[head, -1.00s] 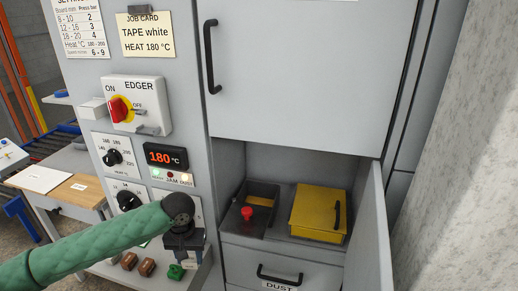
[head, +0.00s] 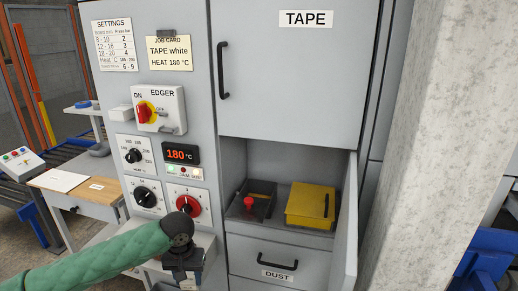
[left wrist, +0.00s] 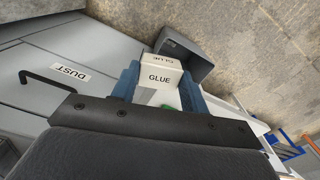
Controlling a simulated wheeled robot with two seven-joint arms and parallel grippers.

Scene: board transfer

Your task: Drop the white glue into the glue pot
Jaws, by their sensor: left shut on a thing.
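My left gripper (left wrist: 160,88) is shut on a white block marked GLUE (left wrist: 160,76), which shows between its blue fingers in the left wrist view. In the head view the left gripper (head: 184,278) is low, in front of the control panel and left of the open compartment; the block is mostly hidden there. I cannot tell for sure which is the glue pot. My right gripper is not in view.
The compartment door (head: 346,225) stands open on the right. A closed TAPE door (head: 290,75) is above and a DUST drawer (head: 278,262) below. The panel carries dials, a red EDGER switch (head: 143,113) and a display reading 180 °C (head: 181,154). A grey bin (left wrist: 188,52) lies beyond the block.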

